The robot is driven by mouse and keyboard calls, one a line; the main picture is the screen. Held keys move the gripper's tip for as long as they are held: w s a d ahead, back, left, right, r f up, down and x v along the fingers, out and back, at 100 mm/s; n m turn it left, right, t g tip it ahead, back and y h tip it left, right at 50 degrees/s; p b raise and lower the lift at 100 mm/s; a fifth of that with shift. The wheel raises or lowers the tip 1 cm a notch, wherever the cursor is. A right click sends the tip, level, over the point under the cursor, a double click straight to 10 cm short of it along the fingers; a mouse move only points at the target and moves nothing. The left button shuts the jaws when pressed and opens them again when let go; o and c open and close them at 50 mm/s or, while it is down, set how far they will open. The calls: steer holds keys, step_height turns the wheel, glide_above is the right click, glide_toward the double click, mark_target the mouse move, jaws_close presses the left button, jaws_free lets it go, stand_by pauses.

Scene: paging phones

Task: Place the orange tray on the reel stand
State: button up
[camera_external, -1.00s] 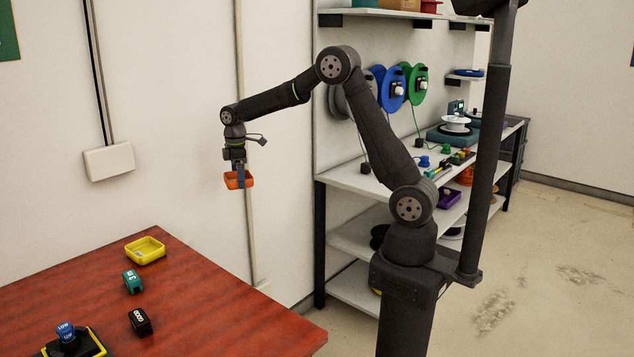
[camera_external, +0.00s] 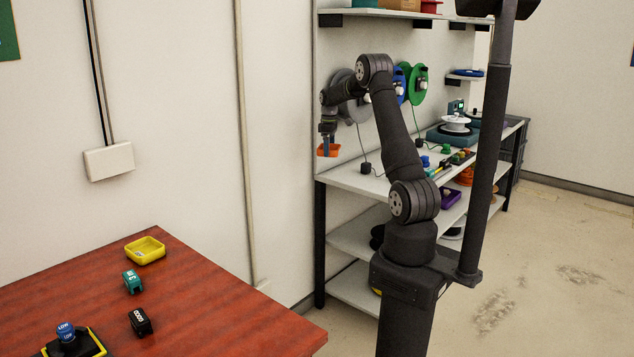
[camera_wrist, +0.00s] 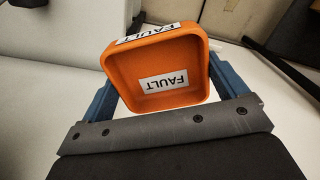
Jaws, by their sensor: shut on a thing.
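The orange tray (camera_external: 328,150) is in the grasp of my gripper (camera_external: 327,146), held in the air near the left end of the white shelf unit. In the wrist view the orange tray (camera_wrist: 160,75) shows white labels reading FAULT on its floor and rim. The blue fingers of my gripper (camera_wrist: 158,88) are shut on its two sides, and it looks empty. The reel stand cannot be told for certain; a white reel on a dark teal base (camera_external: 452,134) stands farther right on the worktop.
Grey, blue and green reels (camera_external: 418,84) hang on the wall behind my arm. The worktop (camera_external: 350,178) holds a cable with a black plug, several small coloured items and a green strip. A red table (camera_external: 190,300) at left carries a yellow tray (camera_external: 145,250) and small blocks.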

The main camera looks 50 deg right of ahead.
steer(key=s+d+f+m, duration=0.1)
steer(key=s+d, duration=0.9)
steer(key=d, duration=0.1)
steer(key=s+d+f+m, duration=0.1)
steer(key=s+d+m, duration=0.1)
steer(key=s+d, duration=0.8)
steer(key=s+d+f+m, duration=0.2)
steer(key=s+d, duration=0.8)
steer(key=d, duration=0.3)
steer(key=shift+d, duration=0.2)
steer(key=w+f, duration=0.2)
steer(key=w, duration=0.1)
steer(key=w+f, duration=0.2)
steer(key=w, duration=0.2)
steer(key=w+f, duration=0.3)
steer(key=w, duration=0.1)
steer(key=shift+w+d, duration=0.1)
steer(key=shift+f, duration=1.95)
steer(key=shift+f, duration=0.2)
steer(key=o, duration=0.7)
